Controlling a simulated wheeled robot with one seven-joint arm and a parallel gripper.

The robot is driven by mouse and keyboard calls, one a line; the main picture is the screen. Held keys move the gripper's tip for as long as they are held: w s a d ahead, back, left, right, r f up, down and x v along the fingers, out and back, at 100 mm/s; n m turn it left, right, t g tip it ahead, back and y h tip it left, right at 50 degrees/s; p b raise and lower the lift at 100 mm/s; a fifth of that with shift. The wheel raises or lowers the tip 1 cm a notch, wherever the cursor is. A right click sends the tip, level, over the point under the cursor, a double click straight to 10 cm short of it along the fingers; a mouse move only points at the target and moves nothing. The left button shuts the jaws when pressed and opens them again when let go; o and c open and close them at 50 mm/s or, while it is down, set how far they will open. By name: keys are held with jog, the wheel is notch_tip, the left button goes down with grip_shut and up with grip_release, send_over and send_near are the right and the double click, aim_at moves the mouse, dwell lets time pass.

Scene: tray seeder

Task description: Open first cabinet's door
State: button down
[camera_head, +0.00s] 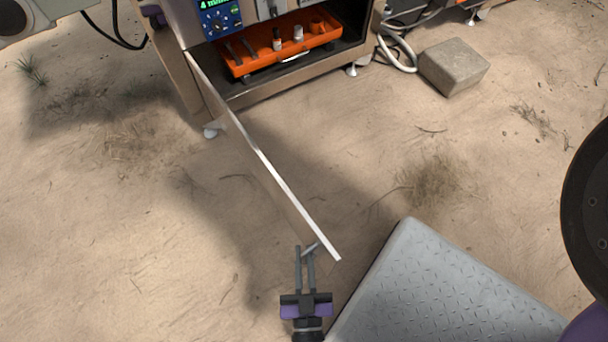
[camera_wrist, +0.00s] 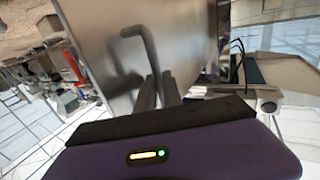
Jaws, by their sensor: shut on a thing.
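The first cabinet's door (camera_head: 262,165) is swung wide open, hinged at the cabinet's left side and reaching out toward me. Seen from above it shows mostly as a thin bright edge. My gripper (camera_head: 306,248) is at the door's free end, shut on its bar handle (camera_head: 311,249). In the wrist view the door's metal face (camera_wrist: 120,50) fills the middle, and the bent handle (camera_wrist: 140,36) runs down between the fingers of my gripper (camera_wrist: 158,82). The cabinet (camera_head: 290,80) stands open at the top, with its inside in view.
An orange tray (camera_head: 262,68) with small bottles and tools sits inside the cabinet. A concrete block (camera_head: 453,67) lies on the sand right of it. A grey tread plate (camera_head: 440,295) is at the lower right. The sand between door and block is clear.

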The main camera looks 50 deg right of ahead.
jog(key=c, duration=1.8)
grip_release()
jog(key=shift+o, duration=0.2)
jog(key=v, duration=0.8)
jog(key=shift+p, duration=0.4)
